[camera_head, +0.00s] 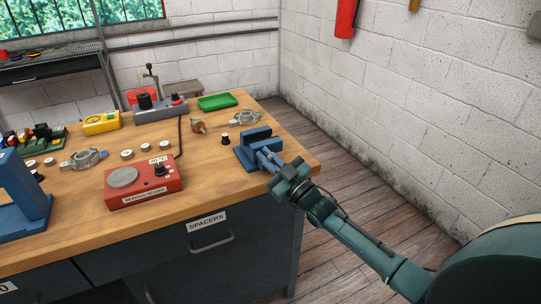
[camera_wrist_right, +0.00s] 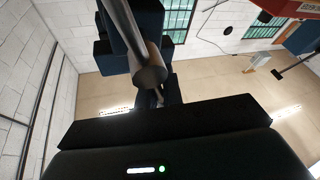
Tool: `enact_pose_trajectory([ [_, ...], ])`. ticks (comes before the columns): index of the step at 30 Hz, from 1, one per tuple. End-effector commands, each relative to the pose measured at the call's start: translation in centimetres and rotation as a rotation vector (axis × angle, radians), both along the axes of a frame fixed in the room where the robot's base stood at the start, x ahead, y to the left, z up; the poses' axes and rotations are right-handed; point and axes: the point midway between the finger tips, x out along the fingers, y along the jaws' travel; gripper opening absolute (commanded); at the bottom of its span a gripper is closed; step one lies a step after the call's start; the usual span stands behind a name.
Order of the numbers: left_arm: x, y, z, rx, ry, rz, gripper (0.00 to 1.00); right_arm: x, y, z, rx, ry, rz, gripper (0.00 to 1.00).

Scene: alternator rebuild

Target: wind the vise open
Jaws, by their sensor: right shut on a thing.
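The blue vise (camera_head: 252,147) sits on the right front corner of the wooden workbench, its screw end pointing toward me. My right gripper (camera_head: 284,178) is at that end, just off the bench edge, shut on the vise handle; its fingers hide most of the handle in the head view. In the right wrist view a grey metal bar with a round end (camera_wrist_right: 150,72) runs in front of the dark blue vise body (camera_wrist_right: 148,22). How far apart the vise jaws stand is hard to tell. My left gripper is not in view.
On the bench (camera_head: 237,190) are a red bearing heater (camera_head: 144,183), a green tray (camera_head: 217,102), a grey tester (camera_head: 160,108) and alternator housings (camera_head: 84,158). A blue press frame (camera_head: 22,205) stands at the left. The floor right of the bench is clear.

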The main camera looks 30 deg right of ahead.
Motion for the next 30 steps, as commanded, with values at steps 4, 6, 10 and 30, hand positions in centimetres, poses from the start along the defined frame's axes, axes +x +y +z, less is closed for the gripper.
enact_pose_trajectory([
  [4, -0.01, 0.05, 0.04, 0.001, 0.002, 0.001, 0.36, 0.03, 0.13, 0.12, -0.043, -0.004, 0.0, 0.0],
  [6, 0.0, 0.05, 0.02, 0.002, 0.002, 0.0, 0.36, 0.02, 0.18, 0.09, -0.053, -0.004, 0.0, 0.0],
  [10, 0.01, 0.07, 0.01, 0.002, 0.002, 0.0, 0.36, 0.03, 0.23, 0.05, -0.063, -0.003, 0.0, 0.0],
  [30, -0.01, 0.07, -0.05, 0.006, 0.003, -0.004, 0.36, 0.06, 0.16, 0.07, -0.061, -0.004, -0.001, 0.3],
])
